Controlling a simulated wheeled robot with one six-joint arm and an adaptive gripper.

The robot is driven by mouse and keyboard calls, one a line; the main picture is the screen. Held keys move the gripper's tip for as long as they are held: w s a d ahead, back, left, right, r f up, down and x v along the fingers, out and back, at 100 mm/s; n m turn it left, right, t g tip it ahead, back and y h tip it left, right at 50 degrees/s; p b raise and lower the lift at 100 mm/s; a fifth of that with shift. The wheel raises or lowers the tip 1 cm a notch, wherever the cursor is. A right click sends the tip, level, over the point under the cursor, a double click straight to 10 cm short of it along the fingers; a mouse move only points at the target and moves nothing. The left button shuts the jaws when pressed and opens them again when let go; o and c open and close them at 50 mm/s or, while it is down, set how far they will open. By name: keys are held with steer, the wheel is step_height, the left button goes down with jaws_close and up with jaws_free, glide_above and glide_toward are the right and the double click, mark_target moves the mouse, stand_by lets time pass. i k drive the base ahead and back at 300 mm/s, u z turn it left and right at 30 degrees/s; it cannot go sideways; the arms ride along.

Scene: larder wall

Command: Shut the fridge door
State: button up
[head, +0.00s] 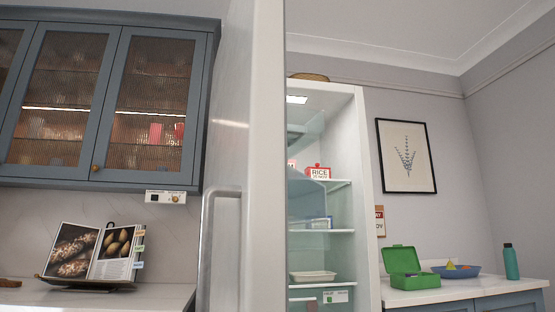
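The fridge door (266,150) stands open, seen almost edge-on as a tall pale panel in the middle of the head view. Its long bar handle (208,250) is on the door's left-hand face, low in the picture; its lower end is cut off. The open fridge (366,200) is to the right of the door, with its lit shelves showing. The door hides the left part of the fridge interior. My gripper is not in view.
Inside the fridge are a red rice box (318,173) and a pale tray (313,276). Right of it, a counter (450,289) holds a green lunchbox (404,283), a blue bowl (457,271) and a teal bottle (511,262). Left, an open cookbook (115,255) stands under wall cabinets (110,100).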

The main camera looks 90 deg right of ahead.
mark_target(243, 265)
steer(key=z, duration=2.05)
